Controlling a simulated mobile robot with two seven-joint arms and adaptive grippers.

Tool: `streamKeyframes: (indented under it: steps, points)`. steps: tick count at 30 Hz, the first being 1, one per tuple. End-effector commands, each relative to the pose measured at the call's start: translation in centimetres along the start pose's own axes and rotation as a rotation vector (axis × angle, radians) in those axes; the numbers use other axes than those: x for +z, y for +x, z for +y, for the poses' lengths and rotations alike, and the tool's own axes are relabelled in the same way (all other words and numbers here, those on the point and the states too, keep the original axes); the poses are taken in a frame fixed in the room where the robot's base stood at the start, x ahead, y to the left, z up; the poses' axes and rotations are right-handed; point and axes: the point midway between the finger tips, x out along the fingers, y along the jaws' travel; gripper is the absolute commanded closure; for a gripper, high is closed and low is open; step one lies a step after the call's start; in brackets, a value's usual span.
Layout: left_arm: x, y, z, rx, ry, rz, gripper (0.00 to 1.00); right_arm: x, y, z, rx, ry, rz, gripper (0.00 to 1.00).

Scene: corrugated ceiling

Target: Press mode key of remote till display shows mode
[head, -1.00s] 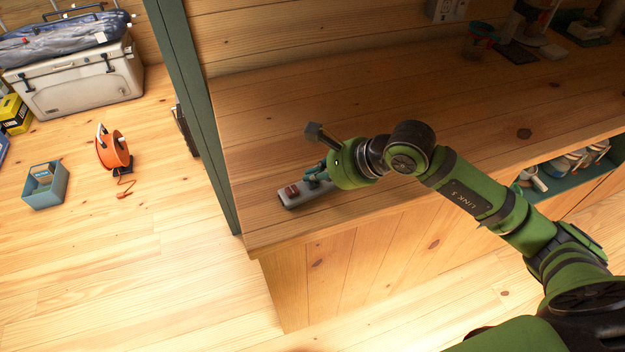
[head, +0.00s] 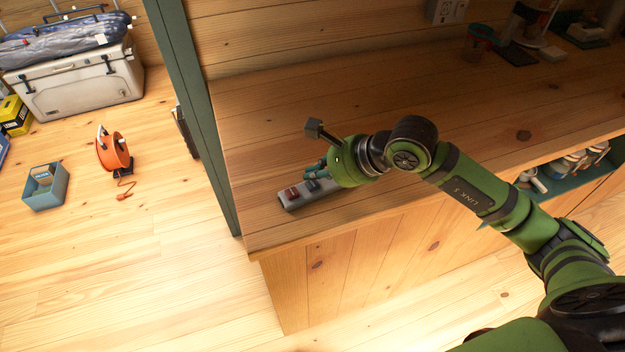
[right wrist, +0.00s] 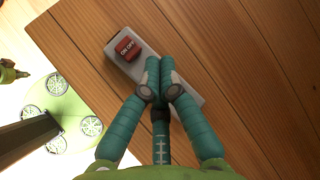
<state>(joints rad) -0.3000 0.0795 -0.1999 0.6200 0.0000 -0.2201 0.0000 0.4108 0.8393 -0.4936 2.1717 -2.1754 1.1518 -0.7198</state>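The remote (head: 300,203) is a grey slab lying flat on the wooden counter (head: 270,130) near its front left corner. It has a red key (head: 292,192) and a dark key (head: 312,185). In the right wrist view the red key (right wrist: 127,47) reads "ON OFF". My right gripper (head: 317,168) has its teal fingers at the remote, just behind the dark key. In the right wrist view its fingertips (right wrist: 159,84) are together over the middle of the remote (right wrist: 188,103) and hide part of it. Contact cannot be told. No display reading is visible. My left gripper is out of view.
A red-and-teal cup (head: 479,42) and other items stand at the back right of the counter. A green post (head: 195,110) rises at its left end. An orange reel (head: 113,152), a blue bin (head: 45,187) and a white cooler (head: 80,85) are on the floor.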

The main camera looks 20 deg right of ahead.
Motion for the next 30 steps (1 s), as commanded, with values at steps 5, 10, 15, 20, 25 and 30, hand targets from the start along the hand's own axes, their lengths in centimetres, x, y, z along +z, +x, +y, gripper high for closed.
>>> streamKeyframes:
  steps: [5,10,15,20,25,30]
  points:
    - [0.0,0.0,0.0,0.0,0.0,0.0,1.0,0.0,0.0,0.0,0.0,0.0,0.0,1.0]
    - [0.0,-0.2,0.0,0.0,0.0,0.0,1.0,0.2,-0.3,-0.2,-0.001,-0.001,-0.001,1.0]
    - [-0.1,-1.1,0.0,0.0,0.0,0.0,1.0,1.0,-1.4,-1.0,-0.002,-0.002,0.0,1.0]
    - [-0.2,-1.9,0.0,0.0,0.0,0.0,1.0,1.9,-2.5,-1.9,-0.002,-0.002,-0.001,1.0]
    - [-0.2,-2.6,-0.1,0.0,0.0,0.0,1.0,2.5,-3.5,-2.6,-0.002,-0.001,0.0,1.0]
    - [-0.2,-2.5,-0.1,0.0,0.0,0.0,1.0,2.5,-3.5,-2.5,0.0,0.0,0.0,1.0]
